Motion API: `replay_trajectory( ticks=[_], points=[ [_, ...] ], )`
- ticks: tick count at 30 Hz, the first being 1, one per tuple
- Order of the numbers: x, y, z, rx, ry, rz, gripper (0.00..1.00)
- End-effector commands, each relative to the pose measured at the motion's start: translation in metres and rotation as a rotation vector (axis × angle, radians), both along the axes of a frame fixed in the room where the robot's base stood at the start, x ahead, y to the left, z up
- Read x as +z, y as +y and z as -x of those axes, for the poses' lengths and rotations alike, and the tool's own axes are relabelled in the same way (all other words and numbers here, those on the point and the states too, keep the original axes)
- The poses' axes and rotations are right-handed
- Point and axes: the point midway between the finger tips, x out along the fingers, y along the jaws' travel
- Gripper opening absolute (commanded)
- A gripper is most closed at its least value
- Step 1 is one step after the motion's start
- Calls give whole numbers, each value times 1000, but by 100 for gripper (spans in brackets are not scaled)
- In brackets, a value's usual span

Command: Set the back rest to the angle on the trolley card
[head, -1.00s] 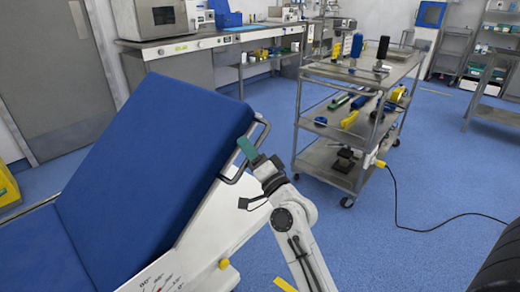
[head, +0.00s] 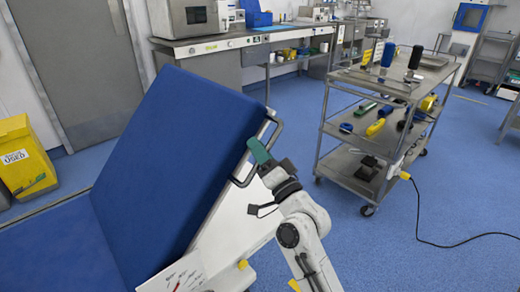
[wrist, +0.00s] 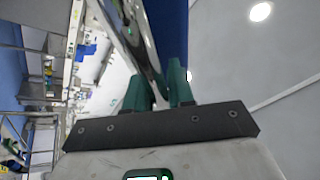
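The blue back rest (head: 185,150) is tilted up steeply from the flat seat section (head: 50,245) of the operating table. A metal rail handle (head: 274,131) runs along its right side. My gripper (head: 258,151) is at this handle, its green fingers against it. In the wrist view, the fingers (wrist: 160,90) stand close together with the metal rail (wrist: 140,45) running between them. An angle scale (head: 172,278) with a red pointer is at the lower edge, too small to read. The trolley (head: 340,131) stands to the right; I cannot make out a readable card on it.
A yellow knob (head: 242,264) is on the white side panel. A yellow bin (head: 25,160) stands at the left. A cable (head: 418,215) runs from the trolley across the blue floor. The floor between trolley and table is clear.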

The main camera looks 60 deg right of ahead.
Motion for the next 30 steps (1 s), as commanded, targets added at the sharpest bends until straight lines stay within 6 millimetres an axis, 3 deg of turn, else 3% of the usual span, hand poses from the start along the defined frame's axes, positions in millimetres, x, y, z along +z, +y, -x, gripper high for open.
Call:
replay_trajectory(
  ticks=[11,24,30],
  points=[
    [-4,2,4,0,1,-1,27],
    [-37,29,66,3,4,-1,27],
    [-43,37,85,3,3,-2,27]
  ],
)
